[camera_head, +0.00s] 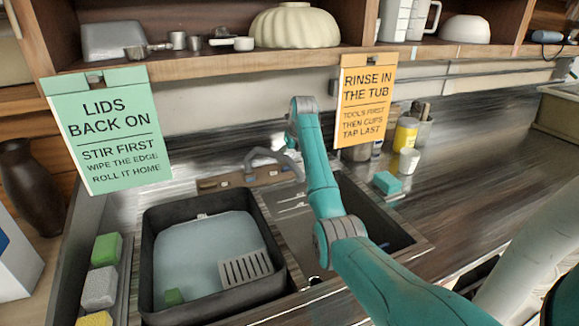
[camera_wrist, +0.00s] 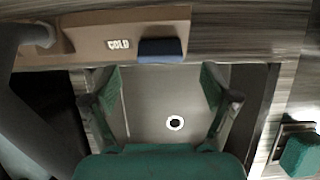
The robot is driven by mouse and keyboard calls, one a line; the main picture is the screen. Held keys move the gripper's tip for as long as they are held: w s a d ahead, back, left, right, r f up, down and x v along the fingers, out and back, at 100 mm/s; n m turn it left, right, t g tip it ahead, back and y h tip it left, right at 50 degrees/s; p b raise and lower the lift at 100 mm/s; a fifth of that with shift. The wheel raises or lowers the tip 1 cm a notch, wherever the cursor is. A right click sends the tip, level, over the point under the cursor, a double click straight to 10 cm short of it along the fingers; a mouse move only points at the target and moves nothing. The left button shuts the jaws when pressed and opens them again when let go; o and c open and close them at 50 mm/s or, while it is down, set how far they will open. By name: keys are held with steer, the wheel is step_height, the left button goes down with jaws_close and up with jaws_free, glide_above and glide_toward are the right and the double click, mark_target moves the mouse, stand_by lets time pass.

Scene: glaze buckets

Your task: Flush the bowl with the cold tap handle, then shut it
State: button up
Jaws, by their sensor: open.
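In the wrist view, the blue cold tap handle (camera_wrist: 162,50) sits on a brown panel (camera_wrist: 85,35) beside the label COLD. My gripper (camera_wrist: 162,88) is open and empty, its teal fingers spread just below the handle in the picture and apart from it. Behind them lies the grey sink bowl (camera_wrist: 145,118) with its round drain (camera_wrist: 174,123). The curved grey tap (camera_head: 262,158) stands behind the sink in the head view, where the sink bowl (camera_head: 292,222) is partly covered by my arm. My fingers and the blue handle are hidden there. No water stream can be made out.
A black tub (camera_head: 150,240) of pale liquid with a slotted grey piece (camera_head: 246,268) stands left of the sink bowl. Sponges (camera_head: 100,287) lie further left. A teal block (camera_head: 387,182) is at right. A shelf (camera_head: 215,65) and hanging signs (camera_head: 108,130) overhang the back.

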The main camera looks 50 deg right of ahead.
steer(key=shift+x, duration=2.6)
steer(key=c, duration=1.2)
